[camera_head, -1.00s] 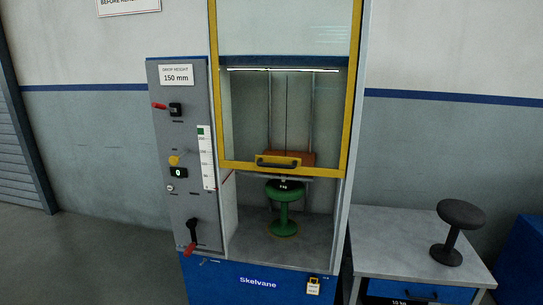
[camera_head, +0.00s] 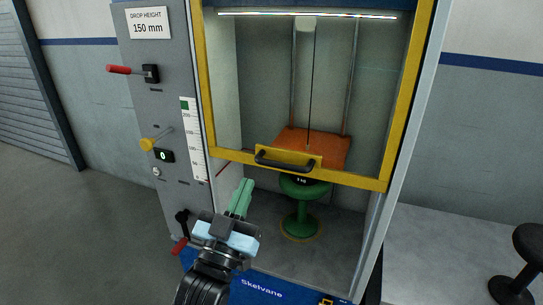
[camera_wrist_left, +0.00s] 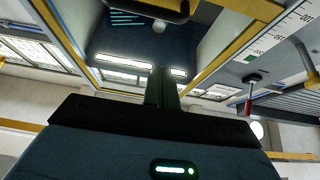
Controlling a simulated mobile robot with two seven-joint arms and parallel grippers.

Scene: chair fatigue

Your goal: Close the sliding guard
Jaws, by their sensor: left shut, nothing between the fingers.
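The sliding guard is a clear pane in a yellow frame (camera_head: 352,180) on the front of the machine. Its lower bar hangs partway up the opening, with open space below it. A black handle (camera_head: 287,161) sits on a yellow plate at the middle of that bar. My left gripper (camera_head: 241,197) is in front of the machine, below and left of the handle, apart from it. Its green fingers are together, with nothing between them. In the left wrist view the fingers (camera_wrist_left: 161,88) point toward the machine, and the handle (camera_wrist_left: 150,10) shows at the top. My right gripper is not in view.
A green stool (camera_head: 301,215) stands inside, under an orange block (camera_head: 312,145). The grey control panel (camera_head: 170,100) at left carries a protruding red lever (camera_head: 120,70), yellow knob (camera_head: 148,144) and lower red-tipped lever (camera_head: 180,244). A black stool (camera_head: 527,250) stands on the right table (camera_head: 440,245).

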